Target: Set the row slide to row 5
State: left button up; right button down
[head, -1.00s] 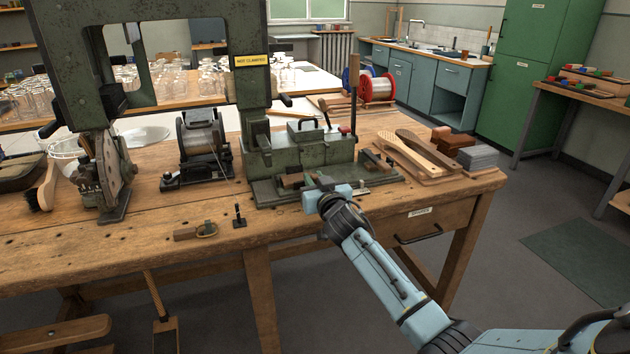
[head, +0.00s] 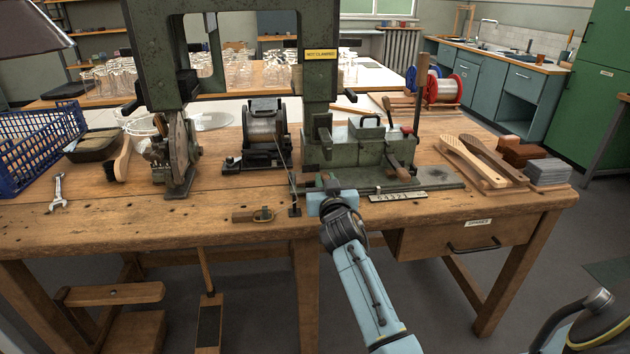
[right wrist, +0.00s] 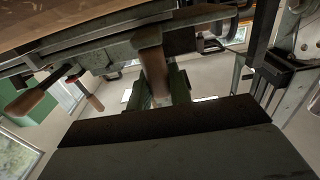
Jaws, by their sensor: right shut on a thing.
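The green cast machine (head: 345,150) stands on the wooden bench, with the row slide along its low front base. A pale number plate (head: 397,196) lies at the front edge of the base; its small digits are hard to read, and I cannot tell which row is set. My right gripper (head: 325,190) is at the left part of this base, left of the number plate, shut on what looks like the slide's handle; its jaws hide most of it. In the right wrist view, a brown wooden handle (right wrist: 155,72) shows just beyond the dark jaws. My left gripper is not in view.
A second wooden-handled lever (head: 399,168) is on the machine's right side. A wire spool (head: 265,125) stands to the left, and a small wooden block (head: 243,216) lies in front. Wooden brush backs (head: 470,160) lie at the right. A yellow sign (head: 320,54) hangs on the frame.

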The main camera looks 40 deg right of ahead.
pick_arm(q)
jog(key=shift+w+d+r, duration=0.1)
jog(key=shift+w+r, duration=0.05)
pick_arm(e)
jog(key=shift+a, duration=0.2)
jog(key=c, duration=1.3)
grip_release()
jog(key=shift+w+a, duration=0.1)
jog(key=shift+s, duration=0.25)
pick_arm(q)
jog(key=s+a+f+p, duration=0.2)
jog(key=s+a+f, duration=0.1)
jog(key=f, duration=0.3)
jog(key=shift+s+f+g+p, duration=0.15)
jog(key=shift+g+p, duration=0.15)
jog(key=shift+p, duration=0.1)
pick_arm(e)
jog(key=v, duration=1.3)
